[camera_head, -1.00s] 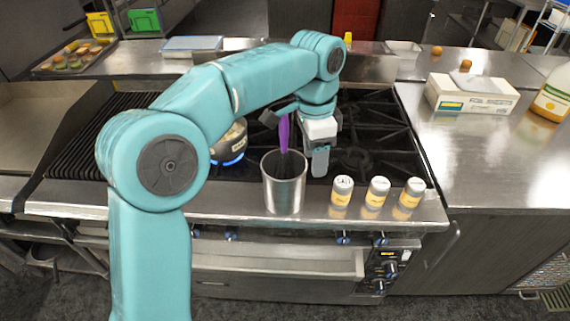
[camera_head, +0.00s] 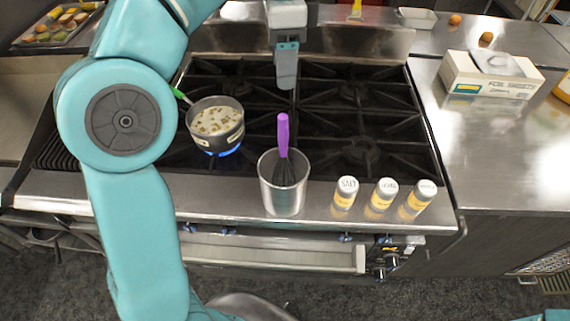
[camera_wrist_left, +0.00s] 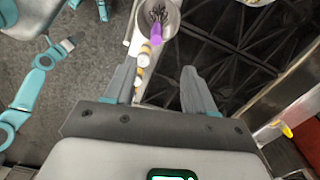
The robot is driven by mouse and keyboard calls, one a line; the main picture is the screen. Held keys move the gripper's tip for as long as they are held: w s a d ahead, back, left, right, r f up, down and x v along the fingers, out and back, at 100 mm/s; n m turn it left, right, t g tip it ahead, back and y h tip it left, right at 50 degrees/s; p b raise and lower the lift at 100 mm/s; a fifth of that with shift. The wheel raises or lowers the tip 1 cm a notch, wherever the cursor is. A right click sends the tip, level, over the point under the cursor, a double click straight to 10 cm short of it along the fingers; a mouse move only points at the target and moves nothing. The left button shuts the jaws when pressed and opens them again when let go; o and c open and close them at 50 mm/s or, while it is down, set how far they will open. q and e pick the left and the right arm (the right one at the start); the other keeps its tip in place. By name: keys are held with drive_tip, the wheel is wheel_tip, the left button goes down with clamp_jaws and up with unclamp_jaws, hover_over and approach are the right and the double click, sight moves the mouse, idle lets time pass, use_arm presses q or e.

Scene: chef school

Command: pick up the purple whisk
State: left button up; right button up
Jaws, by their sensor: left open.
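The purple whisk (camera_head: 283,136) stands handle-up in a metal cup (camera_head: 284,199) on the stove's front ledge; its dark wire head is inside the cup. In the left wrist view the purple handle (camera_wrist_left: 154,34) points toward my gripper, and the cup (camera_wrist_left: 170,17) is at the top. My left gripper (camera_head: 286,84) is above and behind the whisk, over the back of the stove, apart from it. Its two fingers stand apart and empty in the left wrist view (camera_wrist_left: 160,85).
A pot of soup (camera_head: 216,124) sits on a lit burner left of the cup. Several labelled shakers, one a salt shaker (camera_head: 345,193), stand right of it on the ledge. A foil box (camera_head: 490,76) lies on the right counter. The right burners (camera_head: 355,120) are bare.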

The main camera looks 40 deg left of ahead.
use_arm(q)
drive_tip(key=b, duration=0.2)
hover_over(282, 119)
drive_tip(key=f, duration=0.5)
drive_tip(key=shift+s+a, duration=0.15)
drive_tip(key=shift+s, duration=0.1)
drive_tip(key=f, duration=0.2)
drive_tip(key=w+f, duration=0.1)
drive_tip(key=f, duration=0.2)
drive_tip(key=shift+w, duration=0.2)
drive_tip(key=shift+s+f, duration=0.35)
drive_tip(key=shift+s, duration=0.15)
drive_tip(key=f, duration=0.2)
drive_tip(key=w+f, duration=0.1)
drive_tip(key=f, duration=0.2)
drive_tip(key=shift+w, duration=0.1)
drive_tip(key=shift+f, duration=0.1)
drive_tip(key=shift+s, duration=0.45)
drive_tip(key=shift+w+d, duration=0.2)
drive_tip(key=shift+w, duration=0.15)
clamp_jaws()
drive_tip(key=shift+s+a, duration=0.1)
drive_tip(key=shift+s, duration=0.1)
